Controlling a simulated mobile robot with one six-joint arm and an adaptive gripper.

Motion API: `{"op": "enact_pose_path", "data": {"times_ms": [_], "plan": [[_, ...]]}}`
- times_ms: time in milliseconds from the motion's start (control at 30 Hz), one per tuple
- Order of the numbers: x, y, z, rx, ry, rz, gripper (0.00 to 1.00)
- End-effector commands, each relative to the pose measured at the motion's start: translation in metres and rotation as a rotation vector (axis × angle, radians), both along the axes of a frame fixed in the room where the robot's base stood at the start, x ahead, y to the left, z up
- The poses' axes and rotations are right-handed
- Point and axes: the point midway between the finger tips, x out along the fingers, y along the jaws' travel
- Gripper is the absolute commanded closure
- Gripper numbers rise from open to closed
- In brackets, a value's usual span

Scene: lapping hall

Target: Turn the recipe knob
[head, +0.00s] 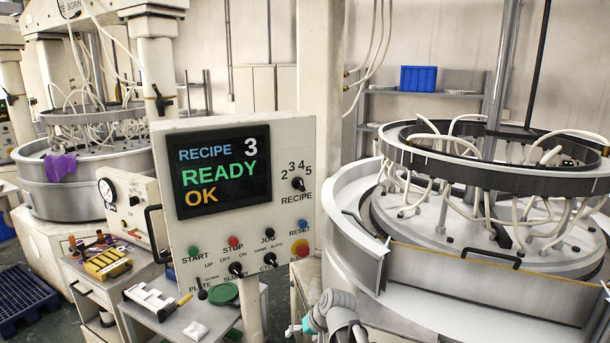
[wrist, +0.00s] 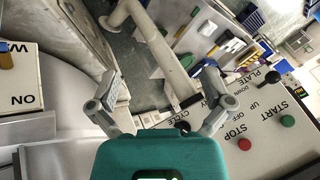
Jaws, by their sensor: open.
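The recipe knob (head: 298,184) is a small black knob at the upper right of the white control panel (head: 221,294), with the numbers 2 to 5 around its top. The panel's screen (head: 222,170) reads RECIPE 3, READY, OK. My gripper (wrist: 160,75) is open and empty in the wrist view, its two grey fingers spread ahead of a teal body. The wrist view does not show the recipe knob.
A large lapping machine (head: 435,262) stands right; a cart (head: 186,325) with tools stands left.

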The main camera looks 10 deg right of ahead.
Motion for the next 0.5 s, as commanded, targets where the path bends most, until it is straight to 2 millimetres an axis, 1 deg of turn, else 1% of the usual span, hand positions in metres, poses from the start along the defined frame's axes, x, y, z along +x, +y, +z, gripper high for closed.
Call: {"op": "enact_pose_path", "data": {"times_ms": [33,167,200,267,300,367,400,467,500], "plan": [[0.021,0.002,0.029,0.06,-0.052,-0.02,0.0],[0.063,0.006,0.079,0.214,-0.186,-0.081,0.0],[0.075,0.006,0.095,0.26,-0.226,-0.104,0.0],[0.094,0.003,0.12,0.327,-0.286,-0.144,0.0],[0.106,0.0,0.136,0.371,-0.323,-0.172,0.0],[0.123,-0.006,0.161,0.435,-0.38,-0.219,0.0],[0.135,-0.011,0.178,0.476,-0.415,-0.254,0.0],[0.151,-0.021,0.202,0.537,-0.467,-0.308,0.0],[0.161,-0.028,0.218,0.575,-0.499,-0.347,0.0]]}}
